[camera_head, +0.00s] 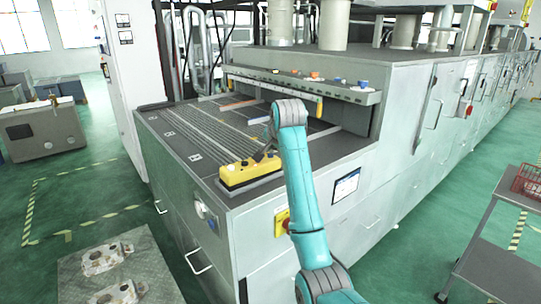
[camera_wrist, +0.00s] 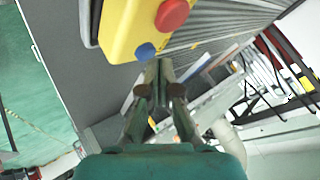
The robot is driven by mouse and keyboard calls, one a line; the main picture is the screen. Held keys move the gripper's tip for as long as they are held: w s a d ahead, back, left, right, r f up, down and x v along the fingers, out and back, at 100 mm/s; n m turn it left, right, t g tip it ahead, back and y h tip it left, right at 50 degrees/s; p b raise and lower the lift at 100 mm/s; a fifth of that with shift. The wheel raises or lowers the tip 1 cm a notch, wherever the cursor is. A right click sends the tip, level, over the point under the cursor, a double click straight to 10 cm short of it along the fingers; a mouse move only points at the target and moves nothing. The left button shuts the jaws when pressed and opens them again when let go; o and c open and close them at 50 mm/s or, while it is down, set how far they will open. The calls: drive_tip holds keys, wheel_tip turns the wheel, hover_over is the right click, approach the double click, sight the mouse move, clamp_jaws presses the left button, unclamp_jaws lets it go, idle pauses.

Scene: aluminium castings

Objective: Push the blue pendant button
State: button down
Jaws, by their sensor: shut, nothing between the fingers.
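The yellow pendant box (camera_head: 240,177) lies on the front corner of the grey machine top. In the wrist view the yellow pendant (camera_wrist: 125,25) fills the upper middle, with a large red button (camera_wrist: 172,14) and a smaller blue button (camera_wrist: 145,52) at its lower end. My gripper (camera_wrist: 158,68) is shut and empty, its fingertips just below and right of the blue button in that view. Whether the tips touch the button cannot be told. In the head view my gripper is mostly hidden behind my arm at the pendant's right end.
The grey machine (camera_head: 190,130) has a ribbed top and an overhead shelf (camera_head: 300,84) with coloured parts above its rear. A grey cart (camera_head: 497,262) stands at right. A pallet with castings (camera_head: 110,258) lies at lower left. Green floor between is free.

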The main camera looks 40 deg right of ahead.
sight(271, 155)
drive_tip(key=shift+f, duration=0.45)
idle(1.0)
drive_tip(key=shift+r, duration=0.9)
drive_tip(key=shift+r, duration=0.1)
drive_tip(key=shift+r, duration=2.4)
